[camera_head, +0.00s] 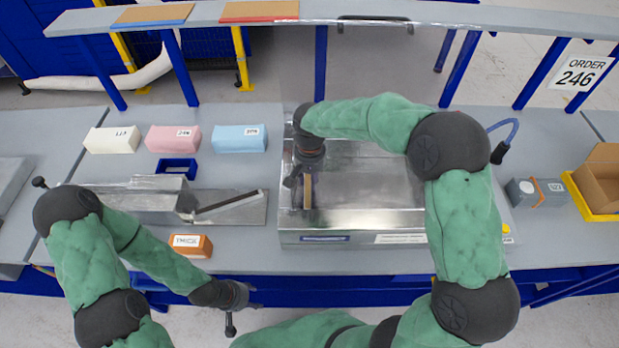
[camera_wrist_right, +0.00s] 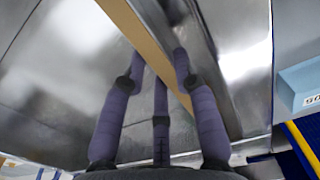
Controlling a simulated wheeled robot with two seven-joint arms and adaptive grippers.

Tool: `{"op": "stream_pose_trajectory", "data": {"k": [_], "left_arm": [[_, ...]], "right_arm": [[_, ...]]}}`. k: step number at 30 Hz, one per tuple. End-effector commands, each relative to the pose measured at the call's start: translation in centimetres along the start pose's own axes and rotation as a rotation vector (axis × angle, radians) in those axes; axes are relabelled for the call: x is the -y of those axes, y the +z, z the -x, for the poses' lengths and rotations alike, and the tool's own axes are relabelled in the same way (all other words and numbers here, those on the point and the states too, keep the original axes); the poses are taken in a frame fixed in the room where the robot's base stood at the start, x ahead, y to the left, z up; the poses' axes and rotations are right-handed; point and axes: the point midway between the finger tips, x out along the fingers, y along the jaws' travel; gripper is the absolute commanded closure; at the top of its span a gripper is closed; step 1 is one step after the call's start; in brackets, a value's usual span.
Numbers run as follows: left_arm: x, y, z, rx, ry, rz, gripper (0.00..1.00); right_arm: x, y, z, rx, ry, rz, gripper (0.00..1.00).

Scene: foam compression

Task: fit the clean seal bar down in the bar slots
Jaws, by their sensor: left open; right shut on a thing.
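The clean seal bar (camera_head: 308,192), a narrow bar with a tan face, is upright along the left side inside the open metal chamber (camera_head: 375,184). My right gripper (camera_head: 299,182) points down into the chamber and is shut on the bar. In the right wrist view the bar (camera_wrist_right: 133,22) runs diagonally between the fingers (camera_wrist_right: 158,66). The bar slots are hidden, so I cannot tell whether the bar is seated. My left gripper (camera_head: 244,308) is open and empty in front of the bench edge.
A dark-edged bar (camera_head: 230,202) lies on a metal tray (camera_head: 255,212) left of the chamber. White (camera_head: 111,140), pink (camera_head: 172,139) and blue (camera_head: 239,139) blocks stand behind it. An orange block (camera_head: 191,246) is near the front edge. A shelf (camera_head: 370,12) spans the back.

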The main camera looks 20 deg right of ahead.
Motion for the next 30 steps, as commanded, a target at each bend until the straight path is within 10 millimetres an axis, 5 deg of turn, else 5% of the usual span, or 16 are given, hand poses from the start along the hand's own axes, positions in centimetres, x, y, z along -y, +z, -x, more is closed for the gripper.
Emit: {"op": "stream_pose_trajectory", "data": {"k": [30], "left_arm": [[0.5,-0.1,-1.5,0.0,0.0,0.0,0.47]], "right_arm": [[0.0,0.0,-2.5,-0.001,0.0,0.0,1.0]]}}
